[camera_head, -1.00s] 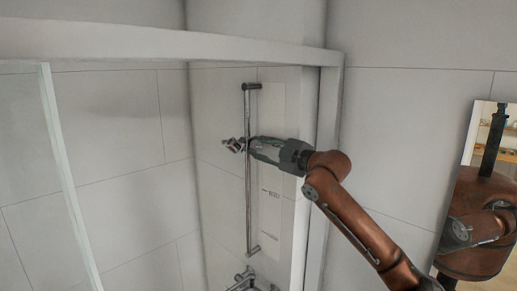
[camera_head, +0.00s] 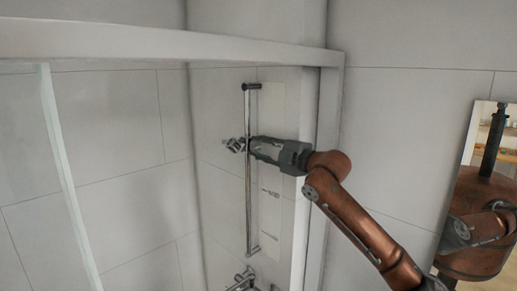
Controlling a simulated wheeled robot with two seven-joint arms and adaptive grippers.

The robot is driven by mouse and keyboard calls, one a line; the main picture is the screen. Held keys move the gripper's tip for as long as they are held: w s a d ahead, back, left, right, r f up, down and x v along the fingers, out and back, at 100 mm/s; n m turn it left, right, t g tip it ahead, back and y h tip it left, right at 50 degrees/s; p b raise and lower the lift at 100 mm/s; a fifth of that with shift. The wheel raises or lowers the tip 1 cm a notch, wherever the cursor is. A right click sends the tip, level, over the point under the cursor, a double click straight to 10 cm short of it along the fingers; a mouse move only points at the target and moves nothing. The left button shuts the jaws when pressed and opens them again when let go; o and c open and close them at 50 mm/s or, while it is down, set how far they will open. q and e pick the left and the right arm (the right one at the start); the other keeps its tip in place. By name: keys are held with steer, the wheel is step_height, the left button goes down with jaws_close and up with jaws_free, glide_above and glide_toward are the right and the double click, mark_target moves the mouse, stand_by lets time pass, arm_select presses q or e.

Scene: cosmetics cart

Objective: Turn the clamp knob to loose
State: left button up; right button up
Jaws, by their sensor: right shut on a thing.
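The clamp (camera_head: 235,145) is a small chrome fitting on the upper half of a vertical chrome rail (camera_head: 248,205) in the shower. My right gripper (camera_head: 253,146) comes in from the right at the height of the clamp. Its fingertips are shut on the clamp knob at the rail, and they hide the knob. I cannot tell from here how far the knob is turned. My left gripper is not in view.
A white shower frame (camera_head: 333,130) stands close to my right arm. A glass panel edge (camera_head: 66,180) is at the left. A chrome tap (camera_head: 244,278) sits below the rail. A mirror (camera_head: 484,130) hangs at the right and reflects my body.

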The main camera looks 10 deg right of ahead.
steer(key=o, duration=1.2)
steer(key=shift+s+d, duration=0.15)
steer(key=shift+c, duration=0.2)
steer(key=v, duration=1.2)
steer(key=shift+d, duration=0.15)
steer(key=shift+a, duration=0.25)
